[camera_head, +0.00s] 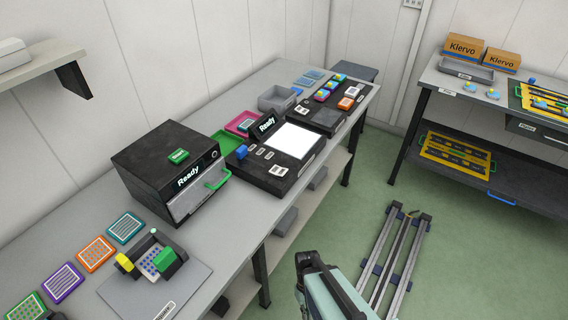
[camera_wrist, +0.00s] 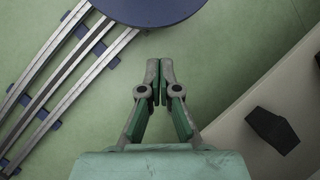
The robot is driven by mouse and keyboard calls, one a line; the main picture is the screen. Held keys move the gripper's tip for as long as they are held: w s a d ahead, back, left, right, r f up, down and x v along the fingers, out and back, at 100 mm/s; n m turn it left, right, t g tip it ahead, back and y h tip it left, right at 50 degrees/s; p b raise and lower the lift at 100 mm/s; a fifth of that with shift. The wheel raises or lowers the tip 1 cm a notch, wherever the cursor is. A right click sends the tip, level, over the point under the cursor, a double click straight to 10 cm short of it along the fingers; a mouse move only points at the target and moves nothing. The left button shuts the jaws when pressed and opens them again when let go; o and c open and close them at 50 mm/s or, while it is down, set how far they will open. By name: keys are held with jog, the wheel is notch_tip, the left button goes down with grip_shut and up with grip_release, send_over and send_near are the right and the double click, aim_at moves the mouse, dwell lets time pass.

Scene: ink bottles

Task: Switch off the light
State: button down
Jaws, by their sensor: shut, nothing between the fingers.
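A black device (camera_head: 265,178) on the long bench carries a flat panel (camera_head: 293,140) that glows bright white. A small upright screen (camera_head: 265,125) behind the panel reads "Ready". A blue knob-like part (camera_head: 241,152) and small labelled parts sit along its front left edge. I cannot tell which part is the light's switch. My gripper (camera_wrist: 159,65) is shut and empty in the wrist view, with its fingertips together over the green floor. My arm shows at the bottom of the head view, to the right of the bench and apart from the device.
A black box (camera_head: 165,165) with a green handle and "Ready" display stands left of the device. A second black device (camera_head: 325,115) stands behind it. Floor rails (camera_head: 395,260) run beside my arm. A shelved table (camera_head: 500,95) with boxes is at right. Green floor is open between.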

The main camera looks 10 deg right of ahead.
jog(key=w+d+r+n+t+y+p, duration=0.2)
jog(key=w+r+n+t+p, duration=0.15)
jog(key=w+r, duration=1.75)
jog(key=w+r+n+t, duration=0.2)
jog(key=w+r, duration=0.4)
jog(key=r, duration=0.8)
jog(key=w+d+r+n+t+p, duration=0.1)
jog(key=w+r+t, duration=0.3)
jog(key=r, duration=1.1)
jog(key=shift+w+r+n+y, duration=0.15)
jog(key=shift+w+n+y, duration=0.15)
jog(key=shift+w+n, duration=0.65)
jog(key=shift+w+d, duration=0.1)
jog(key=shift+w, duration=0.1)
jog(key=p, duration=0.3)
send_over(280, 170)
jog(key=f, duration=0.8)
jog(key=shift+s+d+f, duration=0.1)
jog(key=shift+d+f, duration=0.15)
jog(key=shift+f, duration=0.1)
jog(key=f, duration=0.1)
jog(key=f+p, duration=0.1)
jog(key=shift+s+d+f+m, duration=0.3)
jog(key=shift+s, duration=0.05)
jog(key=shift+s+d+f, duration=0.1)
jog(key=shift+f, duration=0.65)
